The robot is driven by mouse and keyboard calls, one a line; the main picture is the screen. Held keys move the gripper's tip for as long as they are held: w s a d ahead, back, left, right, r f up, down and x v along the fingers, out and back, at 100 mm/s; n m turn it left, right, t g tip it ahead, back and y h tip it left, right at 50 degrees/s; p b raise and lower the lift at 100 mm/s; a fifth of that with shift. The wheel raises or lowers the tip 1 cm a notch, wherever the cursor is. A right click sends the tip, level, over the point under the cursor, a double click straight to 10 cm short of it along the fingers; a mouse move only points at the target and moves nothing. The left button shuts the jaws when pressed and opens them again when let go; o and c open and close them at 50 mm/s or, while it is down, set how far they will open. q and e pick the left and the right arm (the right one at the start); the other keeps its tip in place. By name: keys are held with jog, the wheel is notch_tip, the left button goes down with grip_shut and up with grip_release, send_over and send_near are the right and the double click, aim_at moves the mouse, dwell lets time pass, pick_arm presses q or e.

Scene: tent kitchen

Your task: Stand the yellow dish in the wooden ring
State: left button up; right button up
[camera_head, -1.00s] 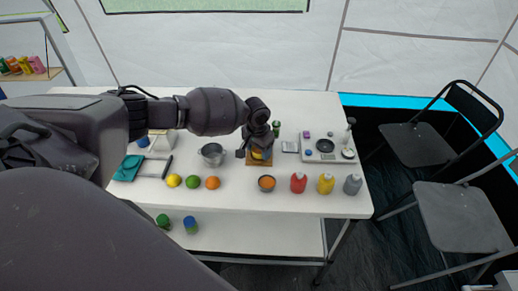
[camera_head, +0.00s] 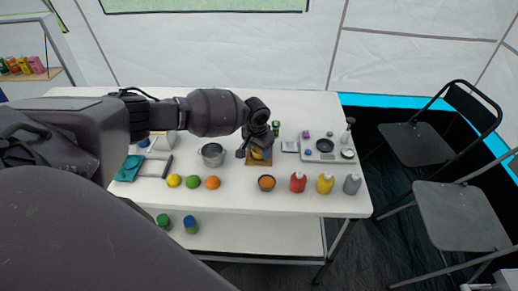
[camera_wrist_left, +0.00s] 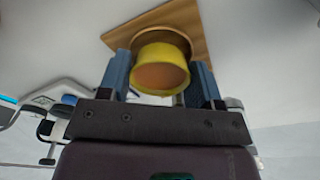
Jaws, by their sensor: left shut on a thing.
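The yellow dish (camera_wrist_left: 160,72) sits between the two blue-grey fingers of my left gripper (camera_wrist_left: 165,88) in the left wrist view, and the gripper is shut on it. In the head view the gripper (camera_head: 257,152) points down over the dish (camera_head: 257,155), which is mostly hidden by it. The wooden ring (camera_wrist_left: 165,38) shows behind the dish on a square wooden board (camera_wrist_left: 192,22). The board also shows in the head view (camera_head: 258,164) under the gripper. I cannot tell whether the dish touches the ring. My right gripper is not in view.
A metal pot (camera_head: 212,154) stands left of the board. A lemon (camera_head: 174,180), a lime (camera_head: 193,182) and an orange (camera_head: 213,182) lie in front. A small bowl (camera_head: 267,183) and red (camera_head: 298,182), yellow (camera_head: 325,184) and grey (camera_head: 352,184) bottles stand front right.

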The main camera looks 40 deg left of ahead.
pick_arm(q)
jog(key=shift+f, duration=0.35)
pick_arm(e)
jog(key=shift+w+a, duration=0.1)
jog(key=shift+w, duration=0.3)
pick_arm(q)
jog(key=shift+r, duration=0.4)
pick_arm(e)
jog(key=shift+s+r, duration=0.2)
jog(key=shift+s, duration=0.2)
pick_arm(q)
jog(key=shift+r+p, duration=0.15)
jog(key=shift+p, duration=0.15)
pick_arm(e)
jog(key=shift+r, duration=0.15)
pick_arm(q)
jog(key=shift+r, duration=0.1)
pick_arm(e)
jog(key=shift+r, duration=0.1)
pick_arm(q)
jog(key=shift+r, duration=0.15)
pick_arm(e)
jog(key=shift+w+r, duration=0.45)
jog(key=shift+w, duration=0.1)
pick_arm(q)
jog(key=shift+p, duration=0.45)
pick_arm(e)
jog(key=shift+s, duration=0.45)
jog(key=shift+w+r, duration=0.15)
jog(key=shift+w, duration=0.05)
